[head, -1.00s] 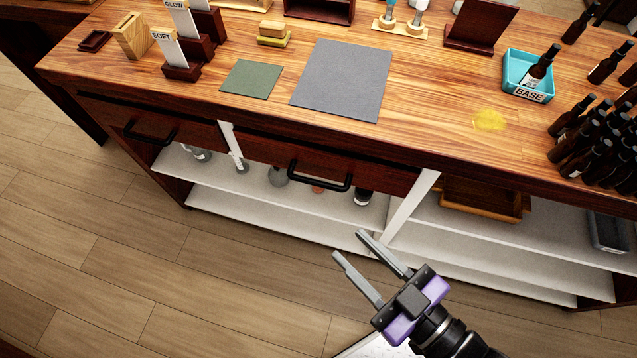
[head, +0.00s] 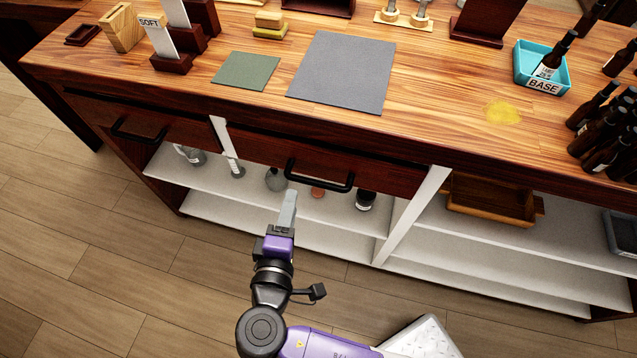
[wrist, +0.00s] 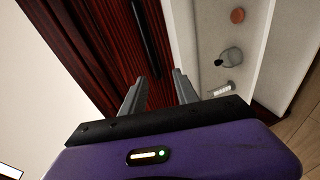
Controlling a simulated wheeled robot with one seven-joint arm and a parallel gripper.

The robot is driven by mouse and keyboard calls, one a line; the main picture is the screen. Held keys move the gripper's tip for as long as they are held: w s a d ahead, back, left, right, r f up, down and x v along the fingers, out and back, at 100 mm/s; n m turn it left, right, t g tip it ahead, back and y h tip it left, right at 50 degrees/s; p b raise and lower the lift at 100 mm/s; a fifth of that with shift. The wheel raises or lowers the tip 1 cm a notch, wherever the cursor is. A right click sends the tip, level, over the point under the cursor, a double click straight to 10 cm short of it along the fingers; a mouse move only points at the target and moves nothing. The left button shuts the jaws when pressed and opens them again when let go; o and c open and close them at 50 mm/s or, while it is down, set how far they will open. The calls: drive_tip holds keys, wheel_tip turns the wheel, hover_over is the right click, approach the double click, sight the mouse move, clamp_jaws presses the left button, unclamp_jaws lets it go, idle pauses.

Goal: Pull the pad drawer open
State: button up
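Two dark red-brown drawers show under the worktop in the head view, the left drawer (head: 165,125) and the middle drawer (head: 350,166). I cannot tell from any label which is the pad drawer. Both look shut. Each has a black bar handle, the left handle (head: 145,133) and the middle handle (head: 318,178). My gripper (head: 288,200) is just below and in front of the middle handle's left end, seen edge-on. In the wrist view my gripper (wrist: 160,92) has its fingers apart with nothing between them. A black handle (wrist: 146,45) lies beyond the fingertips, apart from them.
White open shelves (head: 225,223) under the drawers hold a grey flask (head: 275,180) and a dark jar (head: 365,200). A wooden tray (head: 490,203) sits at right. On the worktop are a grey mat (head: 345,75), a green mat (head: 245,71) and a teal tray (head: 540,75).

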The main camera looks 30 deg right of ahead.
sight(317, 186)
drive_tip(key=w+d, duration=0.1)
drive_tip(key=d, duration=0.1)
drive_tip(key=w+d+h, duration=0.1)
drive_tip(key=d, duration=0.2)
drive_tip(key=w+d+f+m+g+h, duration=0.1)
drive_tip(key=d, duration=0.2)
drive_tip(key=shift+d+f, duration=0.1)
drive_tip(key=shift+d, duration=0.1)
drive_tip(key=shift+c, duration=0.3)
clamp_jaws()
idle(1.1)
